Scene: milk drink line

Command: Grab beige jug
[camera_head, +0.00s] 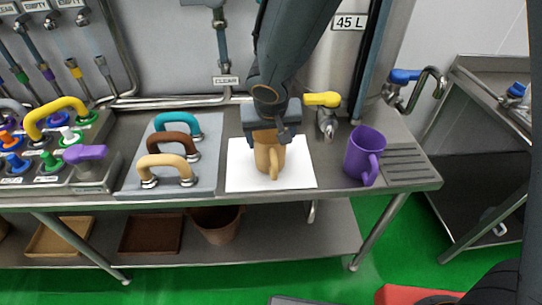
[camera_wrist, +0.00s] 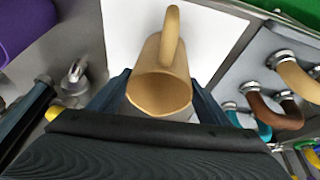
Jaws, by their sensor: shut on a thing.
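The beige jug (camera_head: 268,158) stands upright on a white mat (camera_head: 240,179) on the steel counter, under my arm in the head view. Its handle faces the front of the counter. My gripper (camera_head: 270,136) reaches down from above and is shut on the jug. In the wrist view the jug (camera_wrist: 163,85) sits between the two dark fingers of my gripper (camera_wrist: 160,95), one on each side of its body. Its open rim faces the camera. My gripper hides part of the jug's top in the head view.
A purple jug (camera_head: 362,155) stands right of the mat, near a yellow-handled tap (camera_head: 324,110). A grey panel (camera_head: 205,158) with teal, brown and beige handles lies to the left. A purple-handled valve (camera_head: 86,155) is farther left. The mat's front part is bare.

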